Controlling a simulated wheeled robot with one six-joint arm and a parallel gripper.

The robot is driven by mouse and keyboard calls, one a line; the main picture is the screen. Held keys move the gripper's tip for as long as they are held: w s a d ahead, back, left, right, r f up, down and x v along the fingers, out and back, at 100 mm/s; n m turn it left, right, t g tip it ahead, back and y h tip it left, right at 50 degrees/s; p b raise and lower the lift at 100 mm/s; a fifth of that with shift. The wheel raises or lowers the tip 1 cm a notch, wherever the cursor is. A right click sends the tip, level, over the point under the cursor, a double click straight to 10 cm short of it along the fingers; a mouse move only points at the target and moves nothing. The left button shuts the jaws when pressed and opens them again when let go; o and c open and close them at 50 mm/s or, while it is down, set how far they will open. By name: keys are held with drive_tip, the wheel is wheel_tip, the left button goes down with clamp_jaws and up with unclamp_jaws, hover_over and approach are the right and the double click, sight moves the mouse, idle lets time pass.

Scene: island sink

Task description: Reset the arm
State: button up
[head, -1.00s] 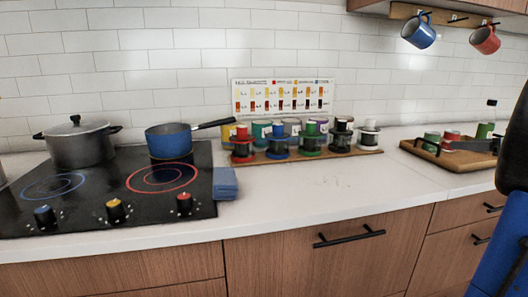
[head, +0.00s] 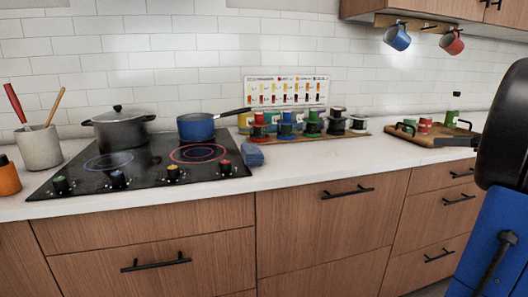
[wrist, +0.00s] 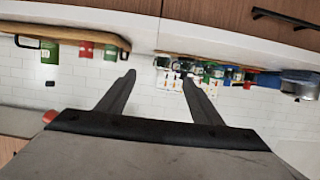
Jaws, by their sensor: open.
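My gripper (wrist: 157,80) shows in the wrist view with its two dark fingers spread apart and nothing between them. That view is upside down, with the counter and drawers at the top. In the head view my dark and blue arm parts fill the right edge, and the fingers are not visible there.
A black cooktop (head: 140,165) holds a grey lidded pot (head: 120,130) and a blue pan (head: 196,127). Jars stand on a wooden board (head: 362,134) at the wall. A wooden tray (head: 425,139) is at right. Mugs hang above. The counter front is mostly clear.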

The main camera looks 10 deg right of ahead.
drive_tip(key=w+a+r+m+t+h, duration=0.1)
drive_tip(key=w+a+r+m+h, duration=0.1)
drive_tip(key=w+a+r+h, duration=0.3)
drive_tip(key=w+a+m+h, duration=0.1)
drive_tip(key=a+h, duration=0.2)
drive_tip(key=a, duration=0.3)
drive_tip(key=s+a+f+n+g+y, duration=0.1)
drive_tip(key=s+a+f+g+y, duration=0.2)
drive_tip(key=s+a+f, duration=1)
drive_tip(key=s+a+f+n+g+y, duration=0.1)
drive_tip(key=s+a+f+g+y, duration=0.2)
drive_tip(key=s+a+f+g, duration=0.4)
drive_tip(key=s+a+f, duration=0.6)
drive_tip(key=a+f, duration=0.4)
drive_tip(key=a, duration=0.1)
drive_tip(key=shift+g+y, duration=0.4)
